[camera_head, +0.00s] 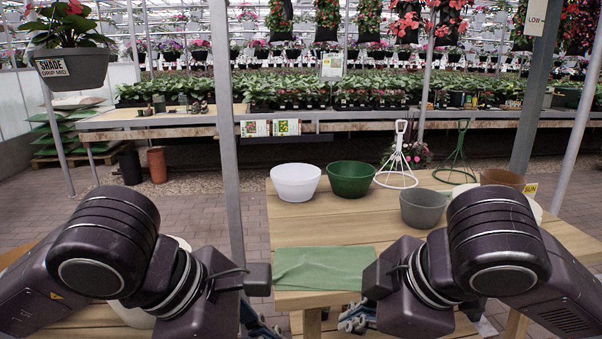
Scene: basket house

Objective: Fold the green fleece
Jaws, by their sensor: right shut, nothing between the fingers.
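The green fleece (325,262) lies flat at the near edge of the light wooden table (318,231). It looks like a wide, short rectangle with a few faint creases, and my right wrist covers its right end. My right gripper (357,320) is shut and empty, low in front of the table edge and below the fleece in the picture. My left gripper (260,324) shows only partly at the bottom, left of and below the fleece. Its fingers are too hidden to tell whether they are open.
A white bowl (296,182), a green bowl (351,179) and a grey pot (423,208) stand farther back on the table. A white wire stand (397,174) and a green wire stand (456,170) are behind. The tabletop just beyond the fleece is clear. A metal post (229,150) rises at left.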

